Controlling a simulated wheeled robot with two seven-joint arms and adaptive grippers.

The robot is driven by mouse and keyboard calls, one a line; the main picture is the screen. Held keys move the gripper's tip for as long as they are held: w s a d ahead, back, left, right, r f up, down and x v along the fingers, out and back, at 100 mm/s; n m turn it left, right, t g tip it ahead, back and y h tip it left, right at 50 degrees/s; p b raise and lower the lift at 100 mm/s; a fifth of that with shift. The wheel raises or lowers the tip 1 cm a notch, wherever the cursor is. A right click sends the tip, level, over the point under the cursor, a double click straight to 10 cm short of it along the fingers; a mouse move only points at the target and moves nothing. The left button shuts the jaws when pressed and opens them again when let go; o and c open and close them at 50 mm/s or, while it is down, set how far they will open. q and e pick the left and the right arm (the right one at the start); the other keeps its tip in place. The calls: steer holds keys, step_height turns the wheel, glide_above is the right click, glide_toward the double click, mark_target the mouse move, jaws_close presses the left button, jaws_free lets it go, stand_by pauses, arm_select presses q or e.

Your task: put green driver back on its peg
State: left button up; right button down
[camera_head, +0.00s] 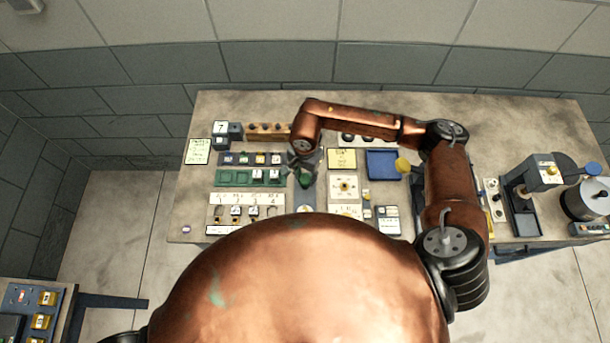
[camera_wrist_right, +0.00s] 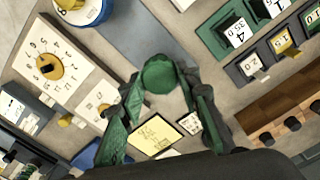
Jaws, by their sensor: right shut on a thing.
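My right gripper (camera_head: 303,163) hangs over the middle of the bench, shut on the green driver (camera_head: 305,179). In the right wrist view the driver shows end-on as a round green knob (camera_wrist_right: 158,75) between the two fingers of the gripper (camera_wrist_right: 161,88). The rest of the driver is hidden behind this end. A wooden block with several dark upright pegs or knobs (camera_head: 265,131) stands at the back left of the bench. It also shows in the right wrist view (camera_wrist_right: 268,112). I cannot tell which peg is the driver's. My left gripper is not in view.
Left of the gripper lie a green slotted tray (camera_head: 231,178), a dark slotted tray (camera_head: 252,158) and a white labelled panel (camera_head: 245,199). Right of it are a yellow card (camera_head: 341,158), a dial panel (camera_head: 344,187) and a blue tray (camera_head: 383,164). A press (camera_head: 522,200) stands far right.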

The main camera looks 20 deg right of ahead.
steer(key=shift+f+b, duration=0.4)
steer(key=c, duration=1.4)
jaws_free()
steer(key=shift+o, duration=0.8)
steer(key=o, duration=0.3)
steer(key=shift+r, duration=0.1)
steer(key=shift+r+p, duration=1.15)
steer(key=shift+r, duration=2.5)
